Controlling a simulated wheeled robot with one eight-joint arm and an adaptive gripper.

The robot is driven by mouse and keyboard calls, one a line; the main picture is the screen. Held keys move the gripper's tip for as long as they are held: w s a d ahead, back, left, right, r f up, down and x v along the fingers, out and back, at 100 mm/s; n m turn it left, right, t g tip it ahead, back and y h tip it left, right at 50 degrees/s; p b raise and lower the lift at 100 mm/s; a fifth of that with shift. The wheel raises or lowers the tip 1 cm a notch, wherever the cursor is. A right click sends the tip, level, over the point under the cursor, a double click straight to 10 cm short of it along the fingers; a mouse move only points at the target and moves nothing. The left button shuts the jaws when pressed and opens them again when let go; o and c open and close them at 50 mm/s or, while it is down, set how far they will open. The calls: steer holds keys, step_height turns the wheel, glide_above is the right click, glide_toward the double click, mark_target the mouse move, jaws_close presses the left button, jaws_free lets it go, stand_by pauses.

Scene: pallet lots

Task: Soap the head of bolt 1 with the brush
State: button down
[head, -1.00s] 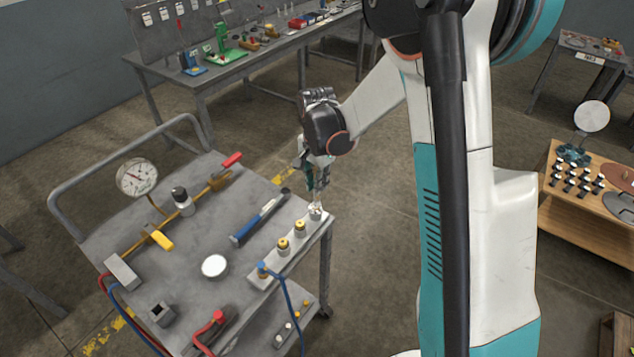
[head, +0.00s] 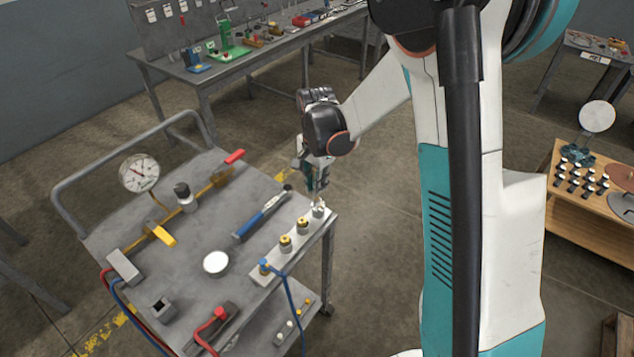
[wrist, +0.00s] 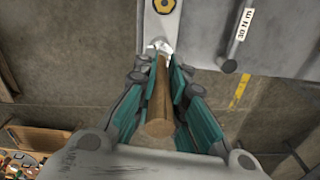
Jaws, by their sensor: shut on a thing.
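My gripper (head: 318,188) is shut on the brush, at the near right corner of the cart top. The brush's round wooden handle (wrist: 160,100) runs between the fingers in the wrist view. Its pale tip (wrist: 160,46) points down at the end of the pale block (head: 267,271). The tip is at or just above a grey fitting (head: 319,211) there; contact is too small to tell. Two yellow bolt heads (head: 302,225) (head: 285,243) stand on the block; one shows as a hexagon in the wrist view (wrist: 164,6). I cannot tell which is bolt 1.
A blue-handled wrench (head: 262,217) lies beside the block, and a round white dish (head: 215,263) further left. A blue hose (head: 291,300) joins the block's left end. A gauge (head: 139,173) and yellow pipe (head: 160,234) stand further back. Floor right of the cart is clear.

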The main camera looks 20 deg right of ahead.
steer(key=shift+r+p, duration=2.15)
steer(key=shift+r, duration=1.4)
steer(key=shift+f, duration=0.1)
steer(key=shift+s+f+n+b, duration=0.2)
steer(key=shift+f+n+b, duration=0.2)
steer(key=shift+f, duration=0.1)
steer(key=s+f+n+b, duration=0.4)
steer(key=f+n, duration=0.5)
steer(key=n, duration=0.2)
steer(key=shift+s+d+f+n+b, duration=0.15)
steer(key=shift+s+d+n+b, duration=0.15)
steer(key=shift+s+d+b, duration=0.1)
